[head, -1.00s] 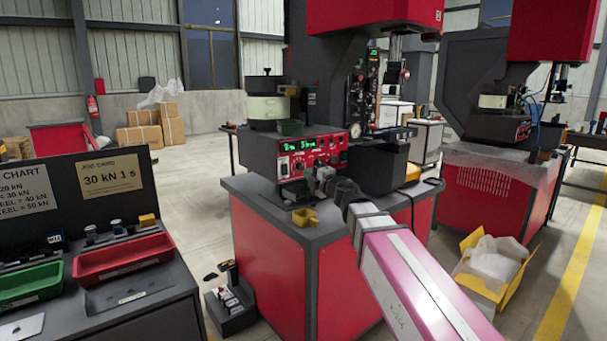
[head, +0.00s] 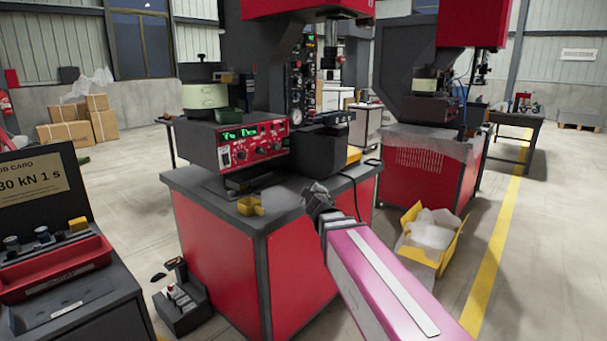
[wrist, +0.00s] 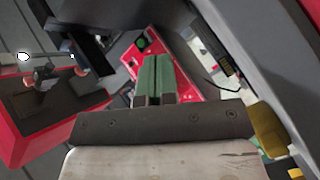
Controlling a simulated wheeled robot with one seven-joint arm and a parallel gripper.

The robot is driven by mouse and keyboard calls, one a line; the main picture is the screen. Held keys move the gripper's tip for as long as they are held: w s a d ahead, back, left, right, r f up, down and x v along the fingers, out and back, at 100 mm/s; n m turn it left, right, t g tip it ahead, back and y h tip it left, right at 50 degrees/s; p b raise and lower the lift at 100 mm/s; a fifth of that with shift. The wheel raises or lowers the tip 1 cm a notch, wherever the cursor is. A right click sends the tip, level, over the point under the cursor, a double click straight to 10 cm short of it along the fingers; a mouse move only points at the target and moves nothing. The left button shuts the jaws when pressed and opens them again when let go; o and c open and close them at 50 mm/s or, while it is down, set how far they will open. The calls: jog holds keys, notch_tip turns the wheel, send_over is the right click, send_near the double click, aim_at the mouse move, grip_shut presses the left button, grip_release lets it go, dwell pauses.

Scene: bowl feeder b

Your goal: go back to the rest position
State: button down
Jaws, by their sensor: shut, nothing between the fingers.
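My gripper (wrist: 157,78) shows in the wrist view as two green fingers lying side by side, shut with nothing between them. In the head view my pink arm reaches up from the lower right. Its dark end (head: 317,198) is beside the right front of the red press bench (head: 322,260), and the fingers are hard to make out there. The press control box (head: 253,142), red with a green display, stands on the bench to the left of my arm's end. A small yellow block (head: 250,206) lies on the bench top in front of it.
A red tray (head: 55,270) and a job card (head: 35,184) are on the dark stand at left. A black box with switches (head: 180,298) is on the floor. A yellow carton (head: 428,240) with white wrap lies on the floor at right. Open floor extends along the yellow line (head: 497,250).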

jog(key=s+d+f+m+g+h, duration=0.2)
jog(key=s+d+f+m+g, duration=0.15)
jog(key=d+f, duration=0.45)
jog(key=s+d+f+m+g+h, duration=0.35)
jog(key=d+f+m, duration=0.2)
jog(key=f, duration=0.35)
jog(key=s+d+f+m+g+y, duration=0.1)
jog(key=s+f+m+g, duration=0.1)
jog(key=s+f+g, duration=0.2)
jog(key=s+d+f+m+g+y, duration=0.1)
jog(key=s+d+f+g+y, duration=0.1)
jog(key=s+f+g, duration=0.3)
jog(key=s+f, duration=0.3)
jog(key=s, duration=0.3)
jog(key=shift+d+f+m, duration=0.3)
jog(key=shift+f+m, duration=0.1)
jog(key=shift+y, duration=0.25)
